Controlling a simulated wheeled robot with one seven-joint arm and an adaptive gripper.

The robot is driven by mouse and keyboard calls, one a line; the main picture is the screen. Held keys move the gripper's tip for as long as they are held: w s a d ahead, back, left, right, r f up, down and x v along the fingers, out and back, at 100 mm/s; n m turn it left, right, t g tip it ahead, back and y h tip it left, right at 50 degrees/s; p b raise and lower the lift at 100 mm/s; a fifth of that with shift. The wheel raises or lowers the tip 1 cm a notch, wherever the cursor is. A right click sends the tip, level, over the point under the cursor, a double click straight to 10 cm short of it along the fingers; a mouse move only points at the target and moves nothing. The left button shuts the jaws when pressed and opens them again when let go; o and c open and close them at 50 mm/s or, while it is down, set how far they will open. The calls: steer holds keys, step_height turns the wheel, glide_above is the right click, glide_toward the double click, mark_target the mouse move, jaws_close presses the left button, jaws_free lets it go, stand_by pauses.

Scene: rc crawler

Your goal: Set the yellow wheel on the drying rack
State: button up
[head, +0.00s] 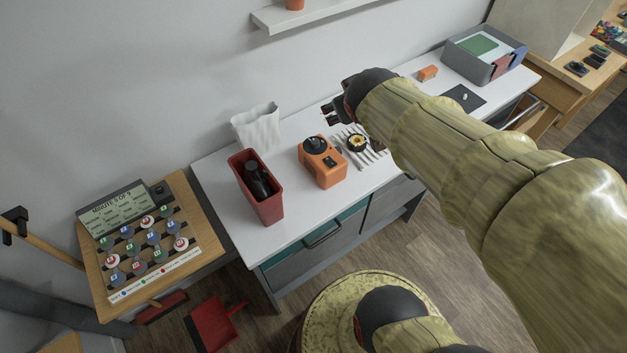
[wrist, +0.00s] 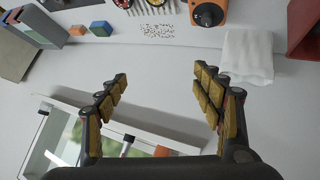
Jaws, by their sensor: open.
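The yellow wheel (head: 357,143), with a black tire and yellow centre, appears to lie on the slatted metal drying rack (head: 366,158) on the white cabinet top; I cannot tell how it is seated. In the wrist view the wheel (wrist: 157,2) is cut by the top edge, with the rack's slats (wrist: 158,11) just below it. My gripper (head: 328,113) is above the back of the cabinet, close to the wall and apart from the wheel. In the wrist view its fingers (wrist: 160,84) are spread wide with nothing between them.
An orange device (head: 322,162) with a black knob stands left of the rack. Farther left are a white crumpled bag (head: 257,127) and a red bin (head: 262,209) holding a dark bottle. A grey tray (head: 484,57) and orange block (head: 428,73) are right. A wall shelf (head: 305,12) hangs above.

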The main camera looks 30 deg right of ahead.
steer(key=s+a+f+g+y, duration=0.1)
steer(key=s+a+y, duration=0.3)
steer(key=s+a, duration=1)
steer(key=a+g, duration=0.1)
steer(key=a, duration=0.2)
steer(key=shift+a+n+g+y, duration=0.3)
steer(key=shift+n, duration=0.1)
